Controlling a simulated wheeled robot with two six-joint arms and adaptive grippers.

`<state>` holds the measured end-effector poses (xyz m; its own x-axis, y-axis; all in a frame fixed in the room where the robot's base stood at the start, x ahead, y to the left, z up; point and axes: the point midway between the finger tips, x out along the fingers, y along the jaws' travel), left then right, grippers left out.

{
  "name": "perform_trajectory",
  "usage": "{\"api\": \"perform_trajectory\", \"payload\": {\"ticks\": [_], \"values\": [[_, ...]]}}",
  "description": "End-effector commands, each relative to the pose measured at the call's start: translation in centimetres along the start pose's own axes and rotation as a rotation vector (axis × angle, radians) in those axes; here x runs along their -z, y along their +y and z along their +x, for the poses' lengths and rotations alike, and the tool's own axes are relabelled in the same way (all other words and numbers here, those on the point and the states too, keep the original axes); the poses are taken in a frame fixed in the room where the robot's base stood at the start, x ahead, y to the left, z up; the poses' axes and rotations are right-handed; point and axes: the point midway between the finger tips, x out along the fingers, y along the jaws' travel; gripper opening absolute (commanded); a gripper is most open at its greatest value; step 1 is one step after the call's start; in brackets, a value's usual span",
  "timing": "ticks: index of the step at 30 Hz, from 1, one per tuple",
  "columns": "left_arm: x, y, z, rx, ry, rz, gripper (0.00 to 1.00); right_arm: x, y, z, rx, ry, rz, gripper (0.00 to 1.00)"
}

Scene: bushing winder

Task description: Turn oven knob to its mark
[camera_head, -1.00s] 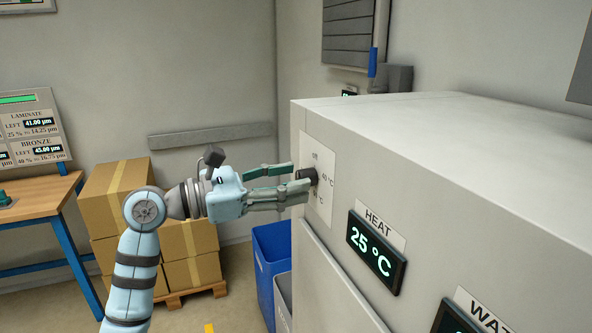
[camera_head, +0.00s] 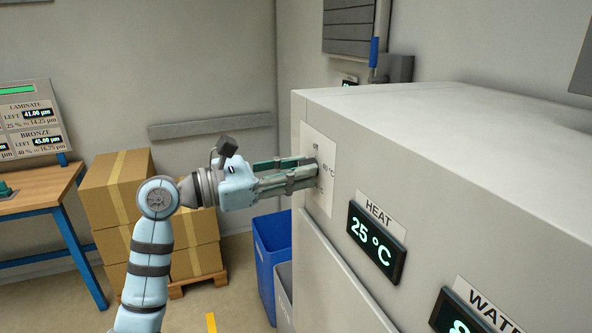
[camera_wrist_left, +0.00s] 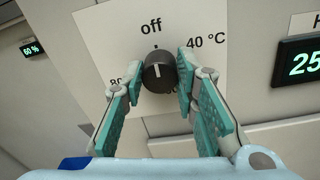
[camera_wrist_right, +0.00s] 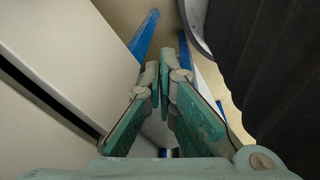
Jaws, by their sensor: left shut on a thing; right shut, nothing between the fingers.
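The oven knob (camera_wrist_left: 159,74) is black and round with a white pointer line. The "40 °C" label (camera_wrist_left: 206,40) is at the upper right, and an "80" label is partly hidden by a finger. My left gripper (camera_wrist_left: 160,75) is shut on the knob, one finger on each side. In the head view the left gripper (camera_head: 313,170) hides the knob. My right gripper (camera_wrist_right: 163,85) is shut and empty, seen only in the right wrist view.
The oven (camera_head: 420,140) fills the right side, with a HEAT display (camera_head: 376,247) reading 25 °C. A lower display is partly cut off. Blue bin (camera_head: 272,245), stacked cardboard boxes (camera_head: 118,185) and a workbench (camera_head: 35,195) stand to the left.

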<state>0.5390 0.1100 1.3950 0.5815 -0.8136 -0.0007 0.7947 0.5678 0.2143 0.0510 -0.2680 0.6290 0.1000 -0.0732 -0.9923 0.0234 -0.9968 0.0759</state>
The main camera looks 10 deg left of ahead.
Motion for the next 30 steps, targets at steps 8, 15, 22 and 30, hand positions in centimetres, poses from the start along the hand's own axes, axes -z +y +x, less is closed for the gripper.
{"api": "perform_trajectory", "payload": {"ticks": [8, 15, 22, 30], "values": [[-0.10, 0.00, 0.00, -0.002, -0.007, 0.121, 0.00, -0.01, 0.01, -0.01, 0.000, 0.000, 0.000, 0.00], [-0.12, -0.02, 0.00, -0.003, -0.013, 0.319, 0.00, 0.00, 0.02, -0.01, 0.000, 0.000, 0.000, 0.00], [-0.11, -0.05, 0.00, -0.004, -0.019, 0.539, 0.00, 0.00, 0.03, -0.01, 0.000, 0.000, 0.000, 0.00], [-0.04, -0.06, 0.00, -0.006, -0.025, 0.794, 0.00, 0.01, 0.03, -0.01, 0.000, 0.000, 0.000, 0.00]]}}
